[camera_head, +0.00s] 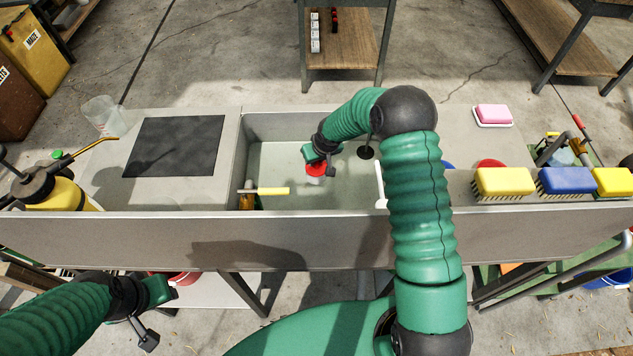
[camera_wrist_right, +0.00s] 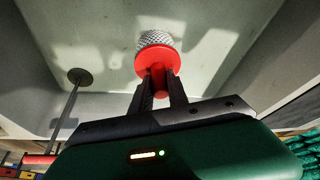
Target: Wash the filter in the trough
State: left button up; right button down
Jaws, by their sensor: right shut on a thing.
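The filter has a red cap and a grey mesh body. It shows in the right wrist view (camera_wrist_right: 157,57) and, small, in the head view (camera_head: 316,169). My right gripper (camera_wrist_right: 158,82) is shut on the red end of the filter, with the mesh end pointing away from the fingers. It holds the filter inside the grey trough (camera_head: 262,128); I cannot tell whether the filter touches the water or the floor of the trough. My left gripper (camera_head: 172,292) is low in front of the trough, away from the filter; its fingers are too unclear to judge.
A yellow-handled tool (camera_head: 268,191) lies at the trough's left front. A dark mat (camera_head: 176,147) and a clear beaker (camera_head: 103,115) are on the left counter. A yellow sprayer (camera_head: 62,194) stands far left. Yellow (camera_head: 505,181) and blue (camera_head: 567,180) brushes line the right front; pink soap (camera_head: 493,113) sits behind.

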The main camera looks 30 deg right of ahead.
notch_tip(320, 180, up, 15)
jog(key=p, duration=1)
jog(key=shift+p, duration=0.35)
dwell(1.7)
notch_tip(320, 180, up, 4)
jog(key=p, duration=0.2)
jog(key=shift+p, duration=0.4)
